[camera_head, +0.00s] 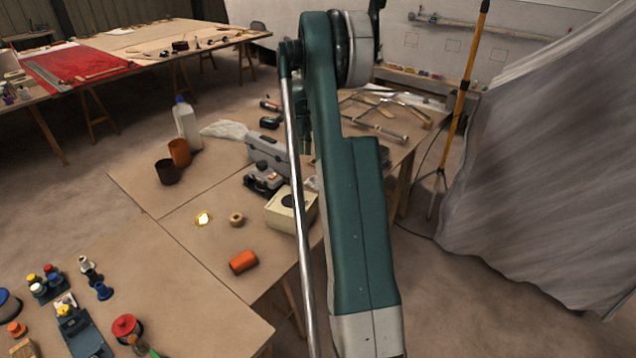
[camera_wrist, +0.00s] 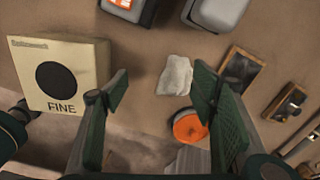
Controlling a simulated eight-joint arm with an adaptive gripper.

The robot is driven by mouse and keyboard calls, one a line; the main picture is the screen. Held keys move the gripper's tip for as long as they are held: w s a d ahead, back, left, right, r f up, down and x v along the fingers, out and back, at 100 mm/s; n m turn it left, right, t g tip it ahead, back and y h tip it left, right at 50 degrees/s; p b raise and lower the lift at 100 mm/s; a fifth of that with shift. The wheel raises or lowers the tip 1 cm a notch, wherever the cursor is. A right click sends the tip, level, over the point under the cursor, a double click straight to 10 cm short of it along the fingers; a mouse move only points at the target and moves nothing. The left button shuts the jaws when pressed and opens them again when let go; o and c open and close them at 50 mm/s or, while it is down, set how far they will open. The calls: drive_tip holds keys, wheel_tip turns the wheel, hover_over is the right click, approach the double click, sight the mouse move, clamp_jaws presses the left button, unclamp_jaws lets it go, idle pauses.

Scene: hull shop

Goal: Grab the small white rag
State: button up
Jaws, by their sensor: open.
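The small white rag (camera_wrist: 174,76) lies crumpled on the brown table top in the wrist view. My gripper (camera_wrist: 160,90) is open and empty, with its two green fingers spread to the left and right of the rag in the picture. The rag appears beyond the fingertips, and I see no contact. In the head view my green arm hides the gripper. A pale bit beside the arm there may be the rag, but I cannot tell.
A cream box marked FINE (camera_wrist: 62,104) stands left of the fingers. An orange round thing (camera_wrist: 188,127) is close to the right finger. Grey cases (camera_wrist: 216,14) lie above, and dark-framed blocks (camera_wrist: 240,70) to the right. A white bottle (camera_head: 187,125) stands farther back.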

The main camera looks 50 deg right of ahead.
drive_tip(key=d+f+m, duration=0.1)
drive_tip(key=d+f, duration=0.1)
drive_tip(key=s+d+f+m, duration=0.1)
drive_tip(key=d+f, duration=0.1)
drive_tip(key=s+d+f, duration=0.1)
drive_tip(key=d+f, duration=0.1)
drive_tip(key=d, duration=0.1)
drive_tip(key=shift+s+d+f+m, duration=0.1)
drive_tip(key=shift+f+m, duration=0.2)
drive_tip(key=shift+m, duration=0.1)
drive_tip(key=shift+f, duration=1.3)
drive_tip(key=shift+s+f+b, duration=0.2)
drive_tip(key=shift+f+b, duration=0.35)
drive_tip(key=shift+f, duration=2.05)
drive_tip(key=shift+c, duration=0.4)
drive_tip(key=c, duration=0.9)
